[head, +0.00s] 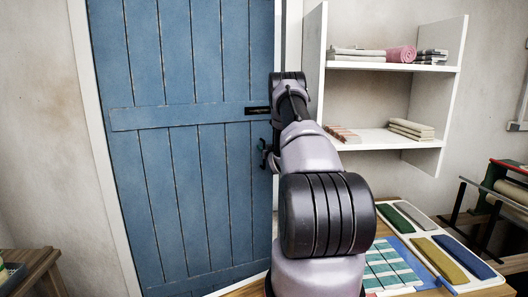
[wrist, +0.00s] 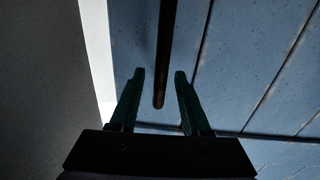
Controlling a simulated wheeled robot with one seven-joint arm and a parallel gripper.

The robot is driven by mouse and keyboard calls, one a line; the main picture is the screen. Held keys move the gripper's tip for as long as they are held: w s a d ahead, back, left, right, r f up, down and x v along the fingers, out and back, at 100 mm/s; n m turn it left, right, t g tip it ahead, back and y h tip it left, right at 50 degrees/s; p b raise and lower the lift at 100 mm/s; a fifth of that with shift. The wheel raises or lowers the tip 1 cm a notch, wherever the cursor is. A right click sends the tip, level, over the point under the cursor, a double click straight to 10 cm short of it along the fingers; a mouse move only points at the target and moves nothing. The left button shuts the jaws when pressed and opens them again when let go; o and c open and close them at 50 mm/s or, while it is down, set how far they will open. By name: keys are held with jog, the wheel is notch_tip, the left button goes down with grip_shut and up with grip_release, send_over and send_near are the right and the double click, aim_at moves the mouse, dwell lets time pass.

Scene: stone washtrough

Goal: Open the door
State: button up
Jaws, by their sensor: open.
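The blue plank door (head: 185,150) stands shut in its white frame, and its planks also fill the right of the wrist view (wrist: 260,60). A dark bar (wrist: 167,40), apparently the door handle, comes down from the top of the wrist view and ends between my fingers. My gripper (wrist: 159,73) is open, with one finger on each side of the bar and a gap visible on both sides. In the head view my arm covers part of the door's right edge. A dark fitting (head: 258,110) shows on the door's crossbar there.
A white wall shelf (head: 385,140) with folded cloths is right of the door. A table with a blue mat (head: 395,262) and coloured strips stands at lower right. A wooden stand (head: 35,268) is at lower left. The wall left of the door is bare.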

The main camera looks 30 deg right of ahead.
send_near(261, 128)
jog(key=x, duration=0.5)
jog(key=shift+w+d+f, duration=0.1)
jog(key=shift+d+f, duration=0.05)
